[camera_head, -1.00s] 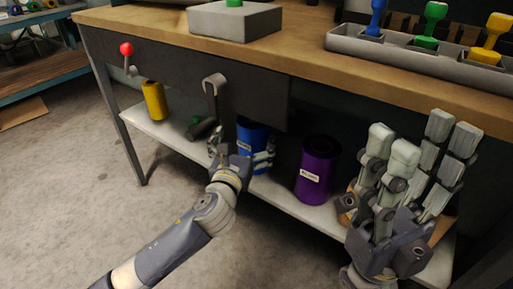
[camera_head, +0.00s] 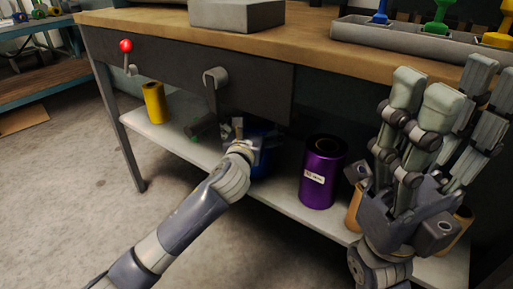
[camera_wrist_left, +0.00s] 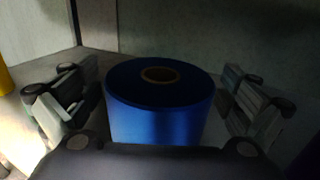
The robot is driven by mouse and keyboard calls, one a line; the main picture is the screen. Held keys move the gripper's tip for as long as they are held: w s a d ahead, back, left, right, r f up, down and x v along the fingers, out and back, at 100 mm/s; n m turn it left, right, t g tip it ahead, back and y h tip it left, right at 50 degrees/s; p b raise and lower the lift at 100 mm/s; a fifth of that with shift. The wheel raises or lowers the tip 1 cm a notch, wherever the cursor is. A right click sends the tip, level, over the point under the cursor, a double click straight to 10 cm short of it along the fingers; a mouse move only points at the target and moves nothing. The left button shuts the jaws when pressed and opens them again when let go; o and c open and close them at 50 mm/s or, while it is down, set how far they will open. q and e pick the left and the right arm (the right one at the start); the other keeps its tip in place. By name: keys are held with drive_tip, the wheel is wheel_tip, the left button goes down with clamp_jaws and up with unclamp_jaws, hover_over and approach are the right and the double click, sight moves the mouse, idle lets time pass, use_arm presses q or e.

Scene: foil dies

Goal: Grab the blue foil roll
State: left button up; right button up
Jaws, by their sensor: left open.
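The blue foil roll (camera_head: 264,160) stands on the lower shelf under the workbench, partly hidden by my left gripper in the head view. In the left wrist view the blue roll (camera_wrist_left: 155,125) is upright, with a brown core at its top. My left gripper (camera_head: 247,138) is open, its fingers to either side of the roll in the left wrist view. I cannot tell whether they touch it. My right gripper (camera_head: 447,90) is open and empty, raised in front of the bench at the right.
A purple roll (camera_head: 321,180) stands to the right of the blue one, and a yellow roll (camera_head: 155,103) at the shelf's left. A dark green-ended cylinder (camera_head: 203,127) lies between. Brown rolls (camera_head: 355,208) sit behind my right gripper.

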use_arm(q)
drive_tip(key=c, duration=2)
drive_tip(key=shift+r, duration=0.15)
drive_tip(key=shift+c, duration=0.8)
drive_tip(key=shift+r+p, duration=0.15)
drive_tip(key=shift+p, duration=0.2)
